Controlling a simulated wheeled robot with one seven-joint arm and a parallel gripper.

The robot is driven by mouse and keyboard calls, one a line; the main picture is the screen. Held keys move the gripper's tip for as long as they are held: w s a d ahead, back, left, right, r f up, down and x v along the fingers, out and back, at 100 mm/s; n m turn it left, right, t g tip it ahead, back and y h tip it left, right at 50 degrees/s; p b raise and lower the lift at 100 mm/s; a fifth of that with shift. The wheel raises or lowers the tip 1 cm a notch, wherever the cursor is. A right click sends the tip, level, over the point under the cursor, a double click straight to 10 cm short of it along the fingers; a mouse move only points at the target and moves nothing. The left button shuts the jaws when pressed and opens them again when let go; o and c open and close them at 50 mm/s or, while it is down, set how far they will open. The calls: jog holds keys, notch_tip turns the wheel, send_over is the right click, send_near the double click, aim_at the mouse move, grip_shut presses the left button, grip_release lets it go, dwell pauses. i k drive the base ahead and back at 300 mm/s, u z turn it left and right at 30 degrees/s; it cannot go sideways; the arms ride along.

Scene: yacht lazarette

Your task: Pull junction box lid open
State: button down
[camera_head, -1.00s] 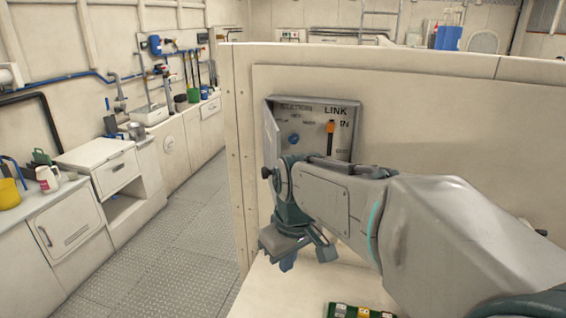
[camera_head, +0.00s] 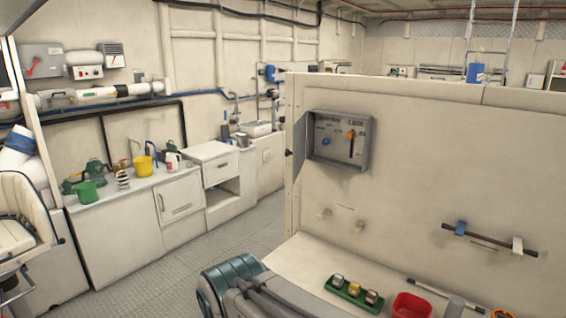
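The grey junction box (camera_head: 341,141) is mounted on the cream partition wall, right of the middle. Its front is uncovered, showing a dark panel with lettering, a blue knob (camera_head: 326,141) and an orange-topped lever (camera_head: 351,136). The lid (camera_head: 299,146) stands out from the box's left side, seen nearly edge-on, with a small dark knob (camera_head: 288,152) near it. My gripper is not in view. Part of my arm, grey with a teal joint, shows at the bottom middle, apart from the box in the picture.
Below the box, a ledge holds a green tray (camera_head: 340,292), a red container (camera_head: 411,307) and a grey cylinder. A dark rod (camera_head: 490,240) is fixed to the wall on the right. Counters with buckets line the left; the grated floor (camera_head: 170,268) between is clear.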

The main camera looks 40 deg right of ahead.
aim_at(298, 153)
jog(key=z, duration=0.85)
jog(key=i, duration=0.65)
jog(key=u, duration=0.1)
